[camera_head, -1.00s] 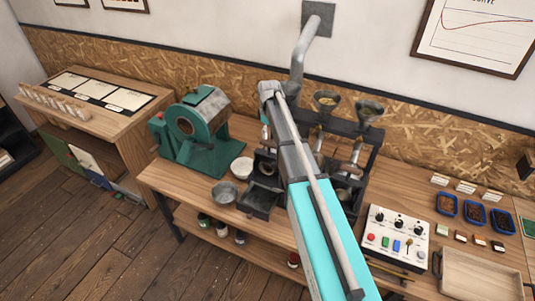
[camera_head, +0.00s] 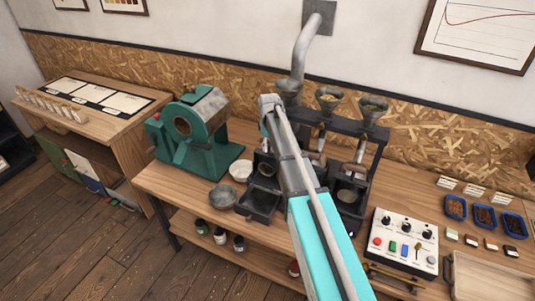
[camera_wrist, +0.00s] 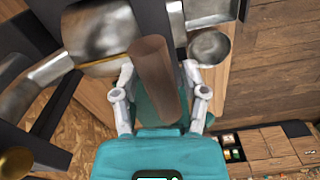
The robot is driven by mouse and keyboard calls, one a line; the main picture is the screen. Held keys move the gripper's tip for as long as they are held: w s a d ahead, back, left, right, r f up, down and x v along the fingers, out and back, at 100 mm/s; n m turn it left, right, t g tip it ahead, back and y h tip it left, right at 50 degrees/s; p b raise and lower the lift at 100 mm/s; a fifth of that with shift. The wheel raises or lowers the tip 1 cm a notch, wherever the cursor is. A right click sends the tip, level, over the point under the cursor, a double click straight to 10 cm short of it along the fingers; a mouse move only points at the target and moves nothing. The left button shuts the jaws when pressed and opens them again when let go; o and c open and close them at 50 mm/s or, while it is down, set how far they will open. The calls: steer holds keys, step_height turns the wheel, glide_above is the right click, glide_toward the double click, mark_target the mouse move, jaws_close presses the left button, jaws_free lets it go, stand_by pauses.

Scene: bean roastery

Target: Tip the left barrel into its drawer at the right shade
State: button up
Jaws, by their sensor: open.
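A black rack (camera_head: 377,152) on the bench carries three sample barrels with funnels and black drawers in front. The left barrel is mostly hidden behind my arm in the head view; the left black drawer (camera_head: 258,203) shows beside my arm. In the wrist view a shiny metal barrel (camera_wrist: 92,38) lies at the upper left. A brown tapered handle (camera_wrist: 153,75) stands between the fingers of my open gripper (camera_wrist: 158,70). The fingers are on either side of it; I cannot tell whether either touches it. The bean shade inside the barrel is not visible.
A green roaster (camera_head: 197,132) stands left of the rack, with a metal bowl (camera_head: 222,195) and a white bowl (camera_head: 241,169) between. A control panel (camera_head: 402,242) and blue bean trays (camera_head: 485,217) are at the right. A metal duct (camera_head: 302,50) rises behind my arm.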

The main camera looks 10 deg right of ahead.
steer(key=shift+f+b, duration=0.85)
steer(key=shift+f, duration=0.3)
jaws_close()
